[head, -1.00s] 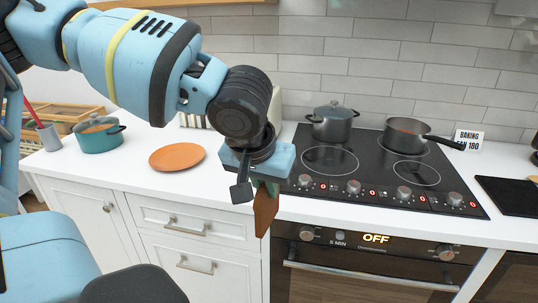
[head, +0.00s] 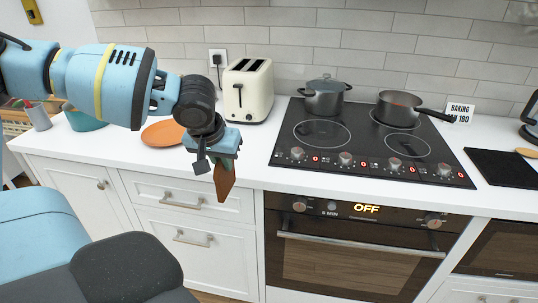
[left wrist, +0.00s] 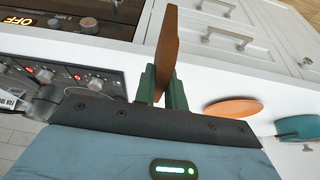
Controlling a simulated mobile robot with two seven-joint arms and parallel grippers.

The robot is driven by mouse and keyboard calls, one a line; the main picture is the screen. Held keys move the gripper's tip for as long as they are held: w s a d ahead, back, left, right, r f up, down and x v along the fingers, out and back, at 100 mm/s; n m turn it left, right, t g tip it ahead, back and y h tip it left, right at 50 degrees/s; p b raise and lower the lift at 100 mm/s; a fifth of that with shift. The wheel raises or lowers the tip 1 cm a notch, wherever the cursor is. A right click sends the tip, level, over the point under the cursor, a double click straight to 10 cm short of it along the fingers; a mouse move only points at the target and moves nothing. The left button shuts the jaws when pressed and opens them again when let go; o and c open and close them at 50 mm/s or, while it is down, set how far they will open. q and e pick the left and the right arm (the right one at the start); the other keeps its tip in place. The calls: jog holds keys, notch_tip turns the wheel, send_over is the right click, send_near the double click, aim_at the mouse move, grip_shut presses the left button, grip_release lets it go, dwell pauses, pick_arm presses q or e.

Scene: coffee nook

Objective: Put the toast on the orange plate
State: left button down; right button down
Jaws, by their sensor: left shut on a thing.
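My left gripper (head: 217,165) is shut on a flat brown slice of toast (head: 225,181), which hangs down from its fingers in front of the counter's front edge. In the left wrist view the toast (left wrist: 166,50) stands between the green fingers (left wrist: 160,88). The orange plate (head: 160,134) lies on the white counter behind and left of the gripper, partly hidden by my left arm. It looks empty where it shows, and it is also in the left wrist view (left wrist: 233,107). My right gripper is not in view.
A cream toaster (head: 248,92) stands on the counter behind the gripper. The black cooktop (head: 330,165) with a lidded pot (head: 325,100) and a pan (head: 398,108) is to the right. A teal pot (head: 85,121) is left of the plate, mostly behind my arm.

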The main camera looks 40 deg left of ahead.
aim_at(219, 197)
pick_arm(q)
jog(key=shift+n, duration=0.4)
jog(key=s+f, duration=0.1)
jog(key=f, duration=0.1)
jog(key=s+d+f, duration=0.1)
jog(key=f, duration=0.2)
jog(key=s+f, duration=0.1)
jog(key=f, duration=0.2)
jog(key=shift+s+d+f, duration=0.15)
jog(key=shift+d+f, duration=0.1)
jog(key=w+d+r+m+h, duration=0.1)
jog(key=w+d+m, duration=0.1)
jog(key=d, duration=0.8)
jog(key=w+d+r+m+h, duration=0.1)
jog(key=d+m, duration=0.3)
jog(key=d, duration=0.7)
jog(key=shift+w+d+r, duration=0.15)
jog(key=shift+w+r, duration=0.05)
jog(key=shift+w, duration=0.45)
